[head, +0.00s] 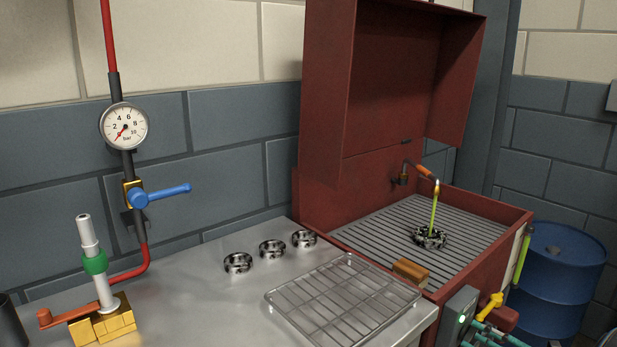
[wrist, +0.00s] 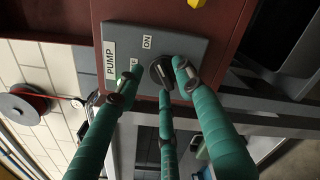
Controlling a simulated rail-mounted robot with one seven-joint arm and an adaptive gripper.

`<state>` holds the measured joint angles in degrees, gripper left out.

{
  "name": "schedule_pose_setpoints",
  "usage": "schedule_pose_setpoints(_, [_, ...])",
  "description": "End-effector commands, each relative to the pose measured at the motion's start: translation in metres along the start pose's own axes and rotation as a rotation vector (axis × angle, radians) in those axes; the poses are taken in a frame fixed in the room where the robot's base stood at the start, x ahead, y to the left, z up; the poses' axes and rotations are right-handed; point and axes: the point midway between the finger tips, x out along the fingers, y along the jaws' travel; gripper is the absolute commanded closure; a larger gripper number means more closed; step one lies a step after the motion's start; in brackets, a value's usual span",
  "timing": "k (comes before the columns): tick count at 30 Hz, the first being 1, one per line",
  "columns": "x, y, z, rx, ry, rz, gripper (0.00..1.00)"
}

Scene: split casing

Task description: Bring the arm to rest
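My gripper (wrist: 155,80) has three teal fingers, spread open around the black knob (wrist: 161,70) of the pump switch box (wrist: 185,47). The left fingertip stands clear of the knob; the right and lower ones are close to it, and contact cannot be told. The box has PUMP and ON labels; another label is partly hidden by a finger. In the head view, the switch box (head: 457,317) shows a lit green lamp, and my teal fingers (head: 492,336) are beside it at the lower right. Most of my arm is out of view.
A red washer cabinet (head: 350,195) stands with its lid up; yellow-green liquid (head: 434,208) streams onto a dark ring part (head: 428,237). A wire rack (head: 340,300), several metal rings, and a brown block (head: 410,271) are nearby. A blue drum (head: 560,275) stands right.

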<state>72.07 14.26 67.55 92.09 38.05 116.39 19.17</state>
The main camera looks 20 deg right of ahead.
Motion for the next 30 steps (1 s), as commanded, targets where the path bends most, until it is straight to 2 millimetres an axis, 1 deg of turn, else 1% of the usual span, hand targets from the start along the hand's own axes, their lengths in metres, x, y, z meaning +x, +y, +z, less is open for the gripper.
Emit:
schedule_pose_setpoints(1, [0.000,-0.002,-0.003,-0.065,0.000,0.000,0.64])
schedule_pose_setpoints(6, [0.000,-0.002,-0.005,-0.288,-0.001,0.000,0.64])
schedule_pose_setpoints(9, [0.000,-0.002,-0.006,-0.397,0.000,-0.001,0.64])
schedule_pose_setpoints(13, [0.000,-0.001,-0.005,-0.501,-0.001,-0.001,0.64])
schedule_pose_setpoints(18, [0.000,0.001,-0.004,-0.562,0.000,-0.001,0.64])
schedule_pose_setpoints(27, [-0.001,0.002,-0.003,-0.568,-0.001,-0.001,0.64])
schedule_pose_setpoints(29, [-0.005,0.002,0.000,-0.558,-0.002,-0.003,0.64])
schedule_pose_setpoints(30, [-0.013,0.003,0.004,-0.538,-0.004,-0.005,0.64])
